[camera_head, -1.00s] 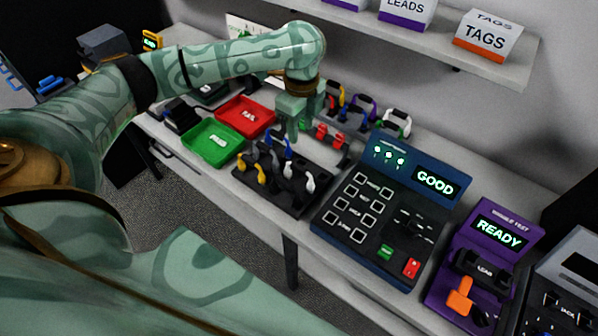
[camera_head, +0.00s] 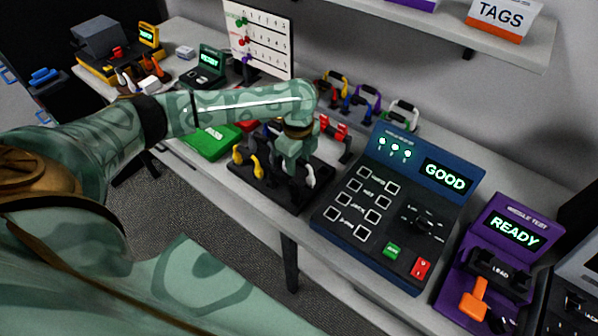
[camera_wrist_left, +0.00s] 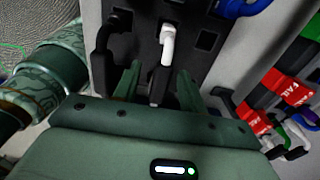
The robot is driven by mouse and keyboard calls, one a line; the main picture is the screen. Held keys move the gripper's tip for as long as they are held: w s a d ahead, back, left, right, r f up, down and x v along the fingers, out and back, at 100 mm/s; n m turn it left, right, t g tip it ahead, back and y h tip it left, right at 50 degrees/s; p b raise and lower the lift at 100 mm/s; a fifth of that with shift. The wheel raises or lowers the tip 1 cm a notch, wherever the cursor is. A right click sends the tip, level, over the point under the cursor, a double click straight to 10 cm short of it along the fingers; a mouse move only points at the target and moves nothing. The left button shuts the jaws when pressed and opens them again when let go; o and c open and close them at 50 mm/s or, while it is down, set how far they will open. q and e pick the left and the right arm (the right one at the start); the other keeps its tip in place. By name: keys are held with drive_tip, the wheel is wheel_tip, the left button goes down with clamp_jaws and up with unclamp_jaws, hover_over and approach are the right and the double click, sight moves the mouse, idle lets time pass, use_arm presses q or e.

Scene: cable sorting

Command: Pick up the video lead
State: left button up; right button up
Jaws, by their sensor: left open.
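The black rack (camera_head: 284,197) on the bench holds several short leads. Yellow leads (camera_head: 254,168) stand at its left, and a white lead (camera_head: 309,176) stands near its right end. No label shows which is the video lead. My left gripper (camera_head: 296,170) is low over the rack, pointing down beside the white lead, and hides some leads. In the left wrist view the open fingers (camera_wrist_left: 157,90) straddle the dark lower part of the white lead (camera_wrist_left: 168,42). I cannot tell if they touch it. A black lead (camera_wrist_left: 110,32) stands to its left. My right gripper is out of view.
A blue tester (camera_head: 398,205) reading GOOD stands close right of the rack, with a purple tester (camera_head: 492,250) beyond. A green tray (camera_head: 208,143) is at the left. Red FAIL tags (camera_wrist_left: 277,92) and more leads stand behind the rack.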

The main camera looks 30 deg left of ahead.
use_arm(q)
drive_tip(key=shift+r, duration=0.1)
clamp_jaws()
drive_tip(key=shift+r, duration=0.35)
wheel_tip(320, 180, up, 2)
drive_tip(key=shift+w+r+p, duration=0.1)
drive_tip(key=shift+r+p, duration=0.1)
drive_tip(key=shift+p, duration=0.65)
drive_tip(key=s+d+r+p, duration=0.9)
drive_tip(key=d+r+p, duration=0.1)
drive_tip(key=r+p, duration=0.2)
drive_tip(key=shift+s+d+r, duration=0.25)
drive_tip(key=shift+r, duration=0.25)
